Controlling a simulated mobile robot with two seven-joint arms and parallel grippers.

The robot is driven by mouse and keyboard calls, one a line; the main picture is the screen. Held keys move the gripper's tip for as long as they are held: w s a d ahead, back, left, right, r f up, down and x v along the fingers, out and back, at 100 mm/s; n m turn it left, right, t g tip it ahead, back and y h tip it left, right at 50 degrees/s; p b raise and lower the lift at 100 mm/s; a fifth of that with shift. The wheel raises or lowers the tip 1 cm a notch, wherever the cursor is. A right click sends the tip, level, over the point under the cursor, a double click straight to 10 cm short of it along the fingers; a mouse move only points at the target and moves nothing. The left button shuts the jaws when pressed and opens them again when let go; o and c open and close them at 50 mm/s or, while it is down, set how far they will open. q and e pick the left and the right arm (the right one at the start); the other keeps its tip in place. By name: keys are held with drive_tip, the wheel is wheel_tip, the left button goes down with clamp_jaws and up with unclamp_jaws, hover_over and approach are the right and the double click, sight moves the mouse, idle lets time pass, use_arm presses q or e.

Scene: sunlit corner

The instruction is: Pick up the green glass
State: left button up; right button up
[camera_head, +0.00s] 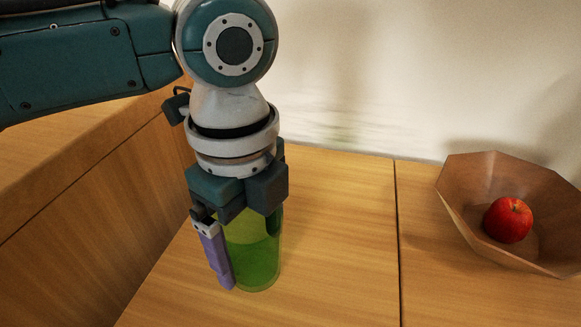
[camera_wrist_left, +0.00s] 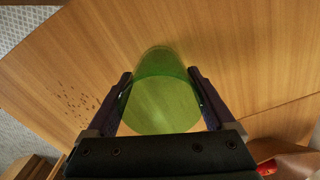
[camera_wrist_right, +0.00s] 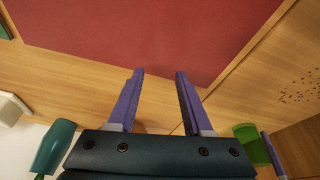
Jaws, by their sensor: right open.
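The green glass (camera_head: 254,262) is see-through and stands upright on the wooden surface in the head view. My left gripper (camera_head: 245,258) points down over it, with one purple finger at its left side and the other at its right. In the left wrist view the glass (camera_wrist_left: 160,100) lies between the two fingers (camera_wrist_left: 160,85), close to both; I cannot tell whether they press on it. In the right wrist view my right gripper (camera_wrist_right: 160,73) is open and empty, and the glass (camera_wrist_right: 252,146) shows at the lower right beside a purple left finger.
A brown faceted bowl (camera_head: 462,200) with a red apple (camera_head: 508,220) in it stands at the right in the head view, near the pale wall. The wood between glass and bowl is clear. A red surface (camera_wrist_right: 150,35) lies beyond the right gripper.

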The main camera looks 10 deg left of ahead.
use_arm(q)
drive_tip(key=c, duration=1)
drive_tip(key=shift+c, duration=0.7)
drive_tip(key=shift+r, duration=0.1)
